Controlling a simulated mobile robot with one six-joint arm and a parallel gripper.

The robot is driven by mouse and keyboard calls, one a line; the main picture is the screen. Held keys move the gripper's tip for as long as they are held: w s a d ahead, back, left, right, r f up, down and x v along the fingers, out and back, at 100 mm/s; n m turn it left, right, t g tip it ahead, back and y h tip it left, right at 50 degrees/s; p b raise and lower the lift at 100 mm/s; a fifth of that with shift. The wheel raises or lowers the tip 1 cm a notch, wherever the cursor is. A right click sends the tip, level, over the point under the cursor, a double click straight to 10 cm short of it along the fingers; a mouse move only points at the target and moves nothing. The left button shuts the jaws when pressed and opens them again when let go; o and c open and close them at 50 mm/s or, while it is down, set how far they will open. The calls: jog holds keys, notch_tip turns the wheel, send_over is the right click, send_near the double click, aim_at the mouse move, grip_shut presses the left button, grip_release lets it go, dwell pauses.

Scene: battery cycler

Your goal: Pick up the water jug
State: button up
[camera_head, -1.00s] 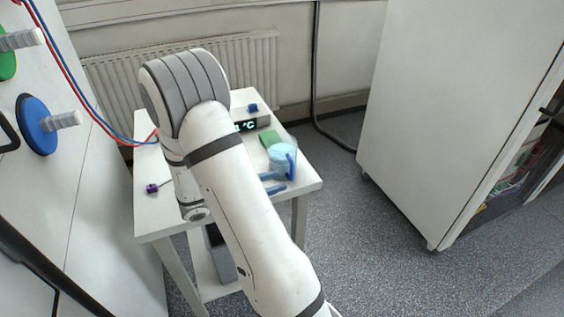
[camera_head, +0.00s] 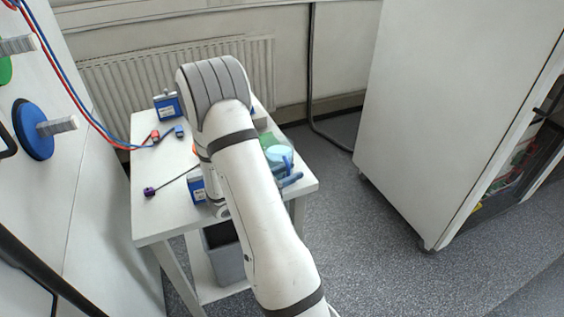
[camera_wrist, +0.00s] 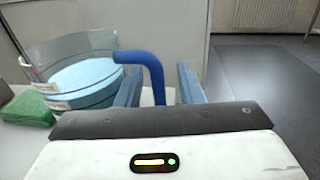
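The water jug (camera_head: 279,153) is a clear container with light blue water and a dark blue handle. It stands near the right edge of the white table. In the wrist view the jug (camera_wrist: 75,80) is at the left, with its handle (camera_wrist: 150,65) reaching in from the left and bending down. My gripper (camera_wrist: 158,88) is open, with one blue finger on each side of the handle's downward part. I see a gap between the handle and the right finger; contact with the left finger is unclear. The handle's lower end is hidden behind my gripper.
A green item (camera_wrist: 28,108) lies beside the jug. Blue boxes (camera_head: 167,106), small connectors and a purple-ended cable (camera_head: 150,191) are on the table (camera_head: 150,222). A grey bin (camera_head: 226,262) is below. A tall white cabinet (camera_head: 440,110) stands to the right across open floor.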

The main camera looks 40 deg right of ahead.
jog(key=shift+c, duration=0.5)
grip_shut()
dwell(0.8)
